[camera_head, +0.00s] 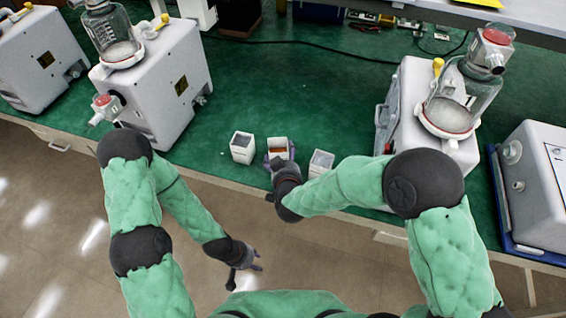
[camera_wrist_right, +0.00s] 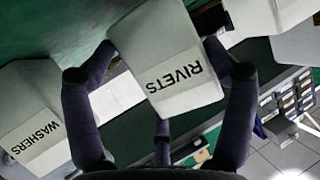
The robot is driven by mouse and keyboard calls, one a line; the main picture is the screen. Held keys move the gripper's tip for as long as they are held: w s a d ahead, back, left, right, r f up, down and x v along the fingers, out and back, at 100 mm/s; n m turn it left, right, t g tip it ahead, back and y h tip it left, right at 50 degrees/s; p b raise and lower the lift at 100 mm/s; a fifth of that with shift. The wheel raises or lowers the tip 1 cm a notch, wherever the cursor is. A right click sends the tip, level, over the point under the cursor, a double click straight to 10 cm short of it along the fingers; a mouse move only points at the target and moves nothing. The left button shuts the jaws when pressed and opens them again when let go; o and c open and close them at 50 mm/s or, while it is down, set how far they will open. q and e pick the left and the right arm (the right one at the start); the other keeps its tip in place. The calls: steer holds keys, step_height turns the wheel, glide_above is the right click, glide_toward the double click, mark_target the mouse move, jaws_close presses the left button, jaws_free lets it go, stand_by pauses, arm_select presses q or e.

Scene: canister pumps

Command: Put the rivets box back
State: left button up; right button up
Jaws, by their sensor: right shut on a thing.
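The rivets box (camera_wrist_right: 165,62) is a white box with "RIVETS" printed on its front, and it fills the middle of the right wrist view. In the head view the rivets box (camera_head: 278,145) is the middle one of three small boxes and shows orange-brown contents. My right gripper (camera_head: 281,160) is shut on it, with dark fingers on both sides in the right wrist view (camera_wrist_right: 160,85). I cannot tell whether the box touches the table. My left gripper (camera_head: 246,272) is open and empty, low over the floor in front of the table.
A white box marked "WASHERS" (camera_wrist_right: 35,110) is beside the rivets box in the right wrist view. In the head view, white boxes stand left (camera_head: 242,148) and right (camera_head: 321,163) of it. Canister pumps (camera_head: 160,85) (camera_head: 440,115) flank them on the green table (camera_head: 290,85). The table behind is mostly clear.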

steer(key=shift+f, duration=0.75)
steer(key=shift+f, duration=0.2)
steer(key=o, duration=1.2)
